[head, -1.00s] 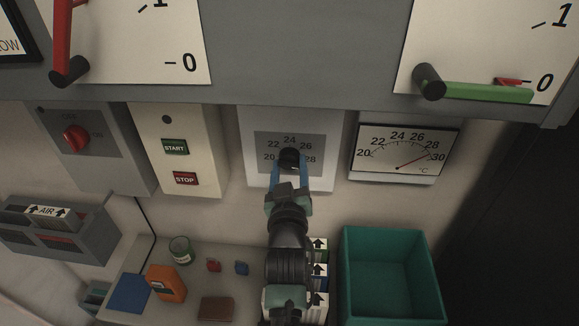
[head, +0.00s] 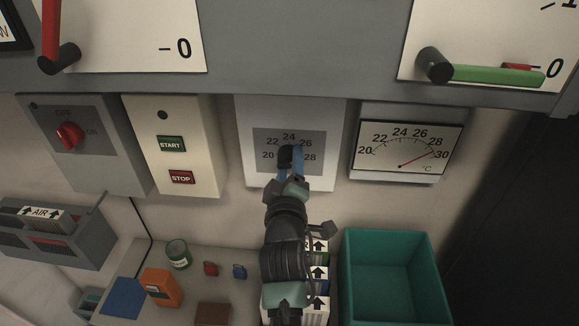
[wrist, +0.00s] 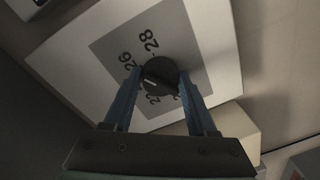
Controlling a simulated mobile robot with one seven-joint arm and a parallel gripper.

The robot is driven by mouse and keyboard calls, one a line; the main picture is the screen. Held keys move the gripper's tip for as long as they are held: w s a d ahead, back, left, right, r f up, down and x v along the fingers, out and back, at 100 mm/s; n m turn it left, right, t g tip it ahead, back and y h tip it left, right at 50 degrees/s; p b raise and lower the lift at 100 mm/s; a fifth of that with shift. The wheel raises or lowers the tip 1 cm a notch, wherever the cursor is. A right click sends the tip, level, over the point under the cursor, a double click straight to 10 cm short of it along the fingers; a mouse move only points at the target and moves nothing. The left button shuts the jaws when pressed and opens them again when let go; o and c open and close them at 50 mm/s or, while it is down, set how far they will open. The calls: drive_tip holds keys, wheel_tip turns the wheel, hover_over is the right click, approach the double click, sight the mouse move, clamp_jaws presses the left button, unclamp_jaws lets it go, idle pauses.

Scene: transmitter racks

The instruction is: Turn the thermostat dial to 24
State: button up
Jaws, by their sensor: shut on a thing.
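The thermostat (head: 243,169) is a white box with a grey square face and numbers from 20 to 28. Its black round dial (head: 286,156) sits in the middle of the face. In the wrist view the dial (wrist: 163,76) is between the two blue fingers of my gripper (wrist: 158,86), which is shut on it. A short pale mark on the dial points toward the lower left there, below the 26. The left finger partly covers the numbers, so I cannot tell the exact setting. My gripper (head: 291,163) also shows in the head view, rolled over.
A thermometer panel (head: 409,147) at right has its red needle near 30. A start-stop box (head: 172,120) and a red-knob switch (head: 70,136) are at left. A teal bin (head: 346,280) and small items stand below. Lever panels hang above.

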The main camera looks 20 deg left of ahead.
drive_tip(key=n, duration=0.6)
drive_tip(key=shift+r+h+p, duration=0.25)
drive_tip(key=shift+h+p, duration=0.05)
drive_tip(key=shift+p, duration=0.05)
drive_tip(key=n+p, duration=0.1)
drive_tip(key=n, duration=0.3)
drive_tip(key=shift+a+n, duration=0.15)
drive_tip(key=shift+n, duration=0.15)
drive_tip(key=shift+f, duration=0.1)
drive_tip(key=o, duration=1.4)
drive_tip(key=shift+h, duration=0.3)
drive_tip(key=shift+c, duration=0.2)
drive_tip(key=shift+s, duration=0.1)
drive_tip(key=shift+s, duration=0.2)
drive_tip(key=f+b+v, duration=0.1)
drive_tip(key=b+v, duration=0.2)
drive_tip(key=v, duration=0.9)
drive_tip(key=shift+s+d+r, duration=0.2)
drive_tip(key=shift+s+r, duration=0.05)
drive_tip(key=shift+r, duration=0.1)
